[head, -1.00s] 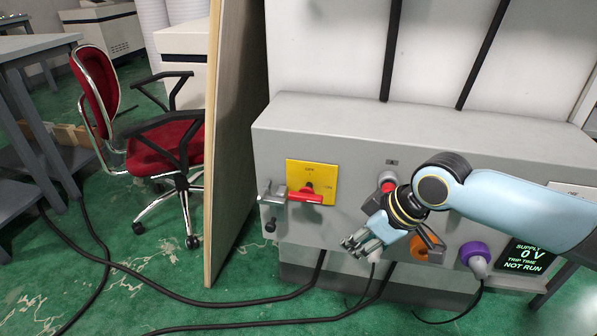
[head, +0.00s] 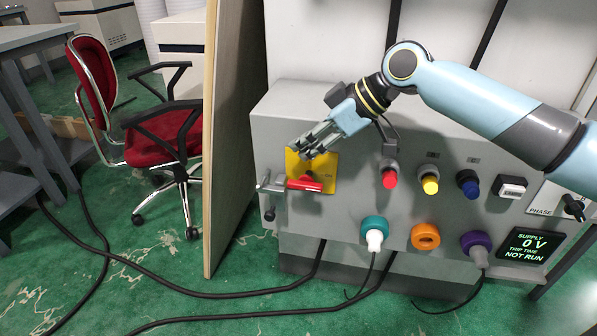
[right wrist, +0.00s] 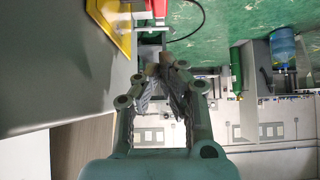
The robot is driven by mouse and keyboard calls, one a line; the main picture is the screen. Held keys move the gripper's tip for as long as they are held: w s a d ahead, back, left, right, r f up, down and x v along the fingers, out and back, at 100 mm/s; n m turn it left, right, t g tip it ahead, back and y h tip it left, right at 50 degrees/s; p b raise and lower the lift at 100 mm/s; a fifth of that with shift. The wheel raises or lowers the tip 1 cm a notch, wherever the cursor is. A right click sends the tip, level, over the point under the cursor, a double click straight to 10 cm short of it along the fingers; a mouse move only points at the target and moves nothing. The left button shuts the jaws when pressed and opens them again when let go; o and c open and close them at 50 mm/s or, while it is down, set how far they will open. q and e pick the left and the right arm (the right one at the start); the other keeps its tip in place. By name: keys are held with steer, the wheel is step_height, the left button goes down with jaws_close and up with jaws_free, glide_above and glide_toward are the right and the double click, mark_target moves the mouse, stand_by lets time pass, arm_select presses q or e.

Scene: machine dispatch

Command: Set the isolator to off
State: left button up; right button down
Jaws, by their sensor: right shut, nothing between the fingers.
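The isolator is a yellow plate (head: 327,172) with a red handle (head: 305,185) on the left of the grey cabinet front. The red handle lies roughly horizontal across the plate's lower part. My right gripper (head: 304,152) is shut and empty, in front of the plate's upper part and above the handle, covering the plate's top. In the right wrist view its fingertips (right wrist: 161,66) are together, with the yellow plate (right wrist: 112,22) at upper left and the red handle (right wrist: 151,8) at the top edge, apart from the fingers. My left gripper is not in view.
A grey metal piece (head: 268,186) sticks out left of the handle. Red (head: 390,178), yellow (head: 430,184) and blue (head: 467,184) knobs and a teal plug (head: 374,229) lie to the right. A board edge (head: 222,150) stands left of the cabinet.

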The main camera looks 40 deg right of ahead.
mark_target(295, 181)
steer(key=f, duration=0.2)
steer(key=w+a+f, duration=0.1)
steer(key=f, duration=0.1)
steer(key=shift+w+b, duration=0.1)
steer(key=shift+b, duration=0.2)
steer(key=shift+f, duration=0.75)
steer(key=shift+r, duration=0.1)
steer(key=shift+w+a+g+h+p, duration=0.1)
steer(key=shift+g+h+p, duration=0.2)
steer(key=shift+p, duration=0.05)
steer(key=shift+w+a+g+h+p, duration=0.15)
steer(key=shift+g+h+p, duration=0.15)
steer(key=shift+p, duration=0.2)
